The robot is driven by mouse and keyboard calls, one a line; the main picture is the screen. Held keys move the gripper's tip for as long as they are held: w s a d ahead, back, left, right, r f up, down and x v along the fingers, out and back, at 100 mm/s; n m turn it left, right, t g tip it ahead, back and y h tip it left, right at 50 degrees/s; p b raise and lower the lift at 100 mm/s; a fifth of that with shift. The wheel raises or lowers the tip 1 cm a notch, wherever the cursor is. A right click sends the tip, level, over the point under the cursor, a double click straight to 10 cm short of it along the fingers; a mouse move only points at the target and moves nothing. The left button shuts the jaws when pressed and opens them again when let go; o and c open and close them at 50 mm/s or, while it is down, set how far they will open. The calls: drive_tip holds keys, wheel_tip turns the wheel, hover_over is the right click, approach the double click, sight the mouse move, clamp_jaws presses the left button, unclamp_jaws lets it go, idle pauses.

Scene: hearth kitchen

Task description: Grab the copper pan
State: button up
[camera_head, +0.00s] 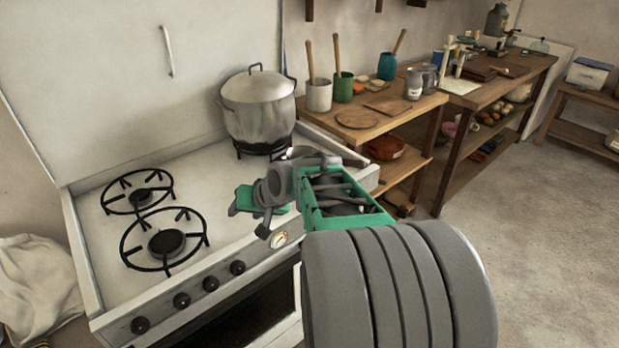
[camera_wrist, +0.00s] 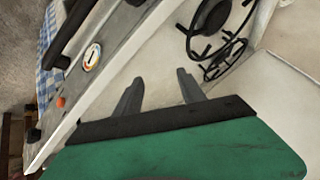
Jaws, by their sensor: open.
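A reddish-brown, copper-coloured pan (camera_head: 386,149) sits on the shelf under the wooden worktop, right of the stove. It is the only thing I see that fits the copper pan, and the worktop and my arm partly surround it in the view. My gripper (camera_head: 247,208) is over the front of the stove top, left of the pan and well apart from it. In the wrist view my gripper (camera_wrist: 157,92) has its two grey fingers spread with nothing between them, above the pale stove top. The pan is not visible in the wrist view.
A large lidded steel pot (camera_head: 258,108) stands on the stove's back right burner. Two empty burners (camera_head: 167,243) are at the left. The worktop (camera_head: 395,118) carries utensil pots, boards and a jug (camera_head: 413,84). A long table (camera_head: 490,85) stands beyond. The floor at right (camera_head: 540,210) is clear.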

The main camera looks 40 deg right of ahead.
drive_tip(key=w+d+f+m+t, duration=0.1)
drive_tip(key=d, duration=0.2)
drive_tip(key=w+d+f+m+t+b, duration=0.1)
drive_tip(key=d, duration=0.3)
drive_tip(key=d+f+m+b, duration=0.1)
drive_tip(key=d, duration=0.2)
drive_tip(key=shift+w+d+f+m+t+h, duration=0.3)
drive_tip(key=shift+w+d+f+t+h, duration=0.1)
drive_tip(key=d+m, duration=0.1)
drive_tip(key=d, duration=0.1)
drive_tip(key=d+m+t+b, duration=0.1)
drive_tip(key=d, duration=0.2)
drive_tip(key=d+t+h+b, duration=0.1)
drive_tip(key=d, duration=0.2)
drive_tip(key=shift+s+m, duration=0.15)
drive_tip(key=shift+m, duration=0.25)
drive_tip(key=s+d+r+m+t+h+b, duration=0.1)
drive_tip(key=s+d+m+t, duration=0.1)
drive_tip(key=d, duration=0.4)
drive_tip(key=s+d+r+m+t+h+b, duration=0.1)
drive_tip(key=s+d+m+h, duration=0.15)
drive_tip(key=d, duration=0.35)
drive_tip(key=shift+y, duration=0.25)
drive_tip(key=x, duration=0.7)
drive_tip(key=shift+w+a, duration=0.2)
drive_tip(key=shift+w, duration=0.15)
drive_tip(key=shift+r, duration=0.1)
drive_tip(key=shift+c, duration=0.2)
clamp_jaws()
